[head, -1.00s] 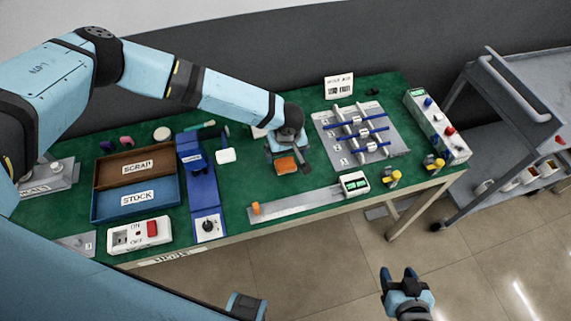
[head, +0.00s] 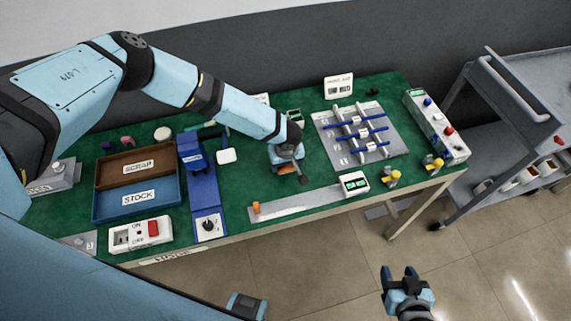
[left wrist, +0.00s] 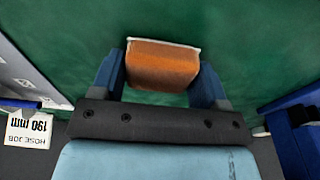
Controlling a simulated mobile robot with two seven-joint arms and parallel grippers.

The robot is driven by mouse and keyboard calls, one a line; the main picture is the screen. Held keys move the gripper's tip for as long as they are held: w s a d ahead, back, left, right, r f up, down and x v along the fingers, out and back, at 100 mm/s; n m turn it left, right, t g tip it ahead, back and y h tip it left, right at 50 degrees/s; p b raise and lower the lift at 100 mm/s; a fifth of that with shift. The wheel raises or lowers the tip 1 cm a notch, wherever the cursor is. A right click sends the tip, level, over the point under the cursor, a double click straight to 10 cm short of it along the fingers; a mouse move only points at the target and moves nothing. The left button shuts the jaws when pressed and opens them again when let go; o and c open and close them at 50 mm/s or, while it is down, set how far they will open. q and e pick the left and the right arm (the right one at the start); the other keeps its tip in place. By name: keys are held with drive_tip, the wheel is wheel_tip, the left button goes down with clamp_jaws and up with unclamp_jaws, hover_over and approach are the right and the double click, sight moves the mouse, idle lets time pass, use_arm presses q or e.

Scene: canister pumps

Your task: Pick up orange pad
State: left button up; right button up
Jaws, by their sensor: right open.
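The orange pad (left wrist: 163,65) is a block with a pale top edge. In the left wrist view it lies between the two fingertips of my left gripper (left wrist: 163,75), above or on the green mat. The fingers stand wide on either side, very close to its sides. I cannot tell whether they press on it. My right gripper (head: 402,275) is open and empty, in front of the table over the floor.
Brown SCRAP and blue STOCK trays (head: 138,212) stand on the left, beside a blue device (head: 205,190). A grey ruler strip (head: 300,203) lies in front of my left gripper. A grey board with blue rods (head: 360,137) is to its right. A cart (head: 510,100) stands far right.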

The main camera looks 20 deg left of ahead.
use_arm(q)
drive_tip(key=c, duration=0.4)
wheel_tip(320, 180, up, 20)
drive_tip(key=shift+b, duration=0.4)
